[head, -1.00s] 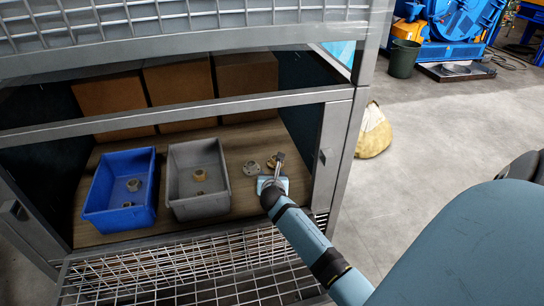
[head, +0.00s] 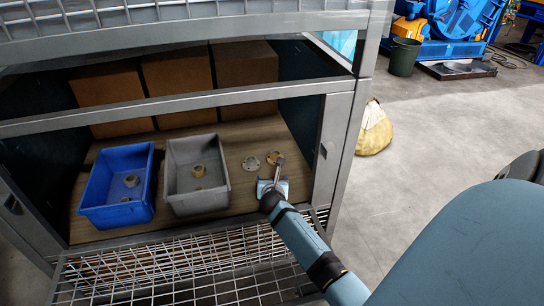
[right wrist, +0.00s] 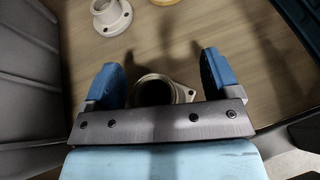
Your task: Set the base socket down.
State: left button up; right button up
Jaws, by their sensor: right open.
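My right gripper (head: 279,172) is over the shelf board, to the right of the grey bin. In the right wrist view its two blue fingers stand apart (right wrist: 160,72). Between them a hollow, round metal socket (right wrist: 184,94), apparently the base socket, stands mouth up on the wood. There is a gap at each finger, and the gripper body hides its near part. In the head view the gripper hides this socket. A pale flanged fitting (head: 250,163) and a brass-coloured one (head: 274,158) lie just beyond; the pale one also shows in the right wrist view (right wrist: 110,16). My left gripper is not in view.
A grey bin (head: 221,190) and a blue bin (head: 95,197), each with a brass-coloured fitting inside, stand left of the gripper. Cardboard boxes (head: 178,88) line the back. A frame post (head: 332,150) is close on the right, a crossbar (head: 190,105) above.

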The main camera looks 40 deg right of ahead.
jog(key=shift+s+a+r, duration=0.1)
jog(key=shift+r, duration=0.15)
pick_arm(q)
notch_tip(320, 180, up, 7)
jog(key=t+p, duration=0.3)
jog(key=p, duration=0.2)
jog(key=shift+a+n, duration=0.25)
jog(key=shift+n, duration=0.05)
pick_arm(e)
jog(key=v, duration=1.1)
jog(key=shift+s+a+r, duration=0.15)
jog(key=shift+s+r, duration=0.05)
jog(key=shift+s, duration=0.05)
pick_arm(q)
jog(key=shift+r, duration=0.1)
